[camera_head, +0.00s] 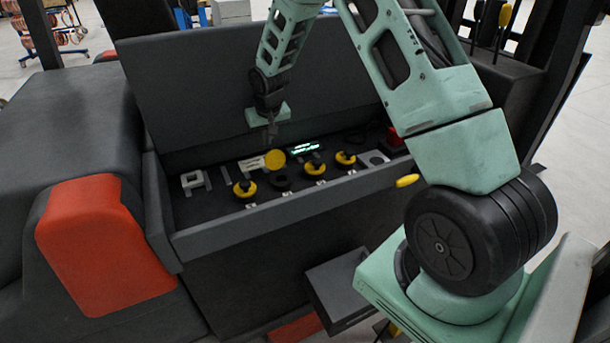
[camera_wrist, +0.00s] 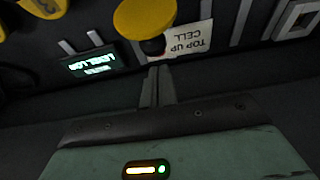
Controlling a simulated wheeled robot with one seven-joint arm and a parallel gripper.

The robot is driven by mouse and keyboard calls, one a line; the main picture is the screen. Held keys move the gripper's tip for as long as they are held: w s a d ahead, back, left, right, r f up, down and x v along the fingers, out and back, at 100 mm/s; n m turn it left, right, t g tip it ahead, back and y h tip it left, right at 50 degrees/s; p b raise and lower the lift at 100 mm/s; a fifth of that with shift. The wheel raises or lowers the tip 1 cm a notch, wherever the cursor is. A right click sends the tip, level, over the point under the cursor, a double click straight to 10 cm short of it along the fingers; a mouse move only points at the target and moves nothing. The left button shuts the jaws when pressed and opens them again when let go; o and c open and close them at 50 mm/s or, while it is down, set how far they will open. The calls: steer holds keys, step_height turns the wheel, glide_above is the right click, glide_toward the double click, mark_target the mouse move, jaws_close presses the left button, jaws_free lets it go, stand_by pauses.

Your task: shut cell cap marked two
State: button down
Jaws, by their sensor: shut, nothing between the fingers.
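A round yellow cap (camera_head: 275,159) stands tipped up on its hinge behind an open dark filler hole (camera_head: 281,184), second from the left in the row. I cannot read a number on it. It also shows in the wrist view (camera_wrist: 145,16), at the top. My gripper (camera_head: 271,140) is shut and empty, just above and behind the raised cap. In the wrist view its closed fingertips (camera_wrist: 158,70) point at the dark underside area below the disc; I cannot tell whether they touch.
Flat yellow caps sit at left (camera_head: 245,189) and right (camera_head: 315,169), (camera_head: 345,159). A green-lit display (camera_head: 304,148) and a "TOP UP CELL" label (camera_wrist: 187,40) lie behind the row. The tray's front wall (camera_head: 290,209) and raised lid (camera_head: 200,90) bound the space.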

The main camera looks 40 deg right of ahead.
mark_target(278, 174)
steer(key=shift+f, duration=0.25)
steer(key=shift+f+b, duration=1)
steer(key=shift+f, duration=0.05)
steer(key=shift+f, duration=0.2)
steer(key=shift+s, duration=0.1)
steer(key=shift+s+a+b, duration=0.35)
steer(key=shift+s+a, duration=0.05)
steer(key=shift+s, duration=0.95)
steer(key=shift+s+a+b, duration=0.35)
steer(key=shift+s+a, duration=0.05)
steer(key=shift+s, duration=1)
steer(key=shift+s+a+b, duration=0.35)
steer(key=shift+s+a, duration=0.05)
steer(key=shift+s, duration=0.95)
steer(key=shift+s+a+f, duration=0.1)
steer(key=shift+s+a, duration=0.05)
steer(key=shift+s, duration=0.45)
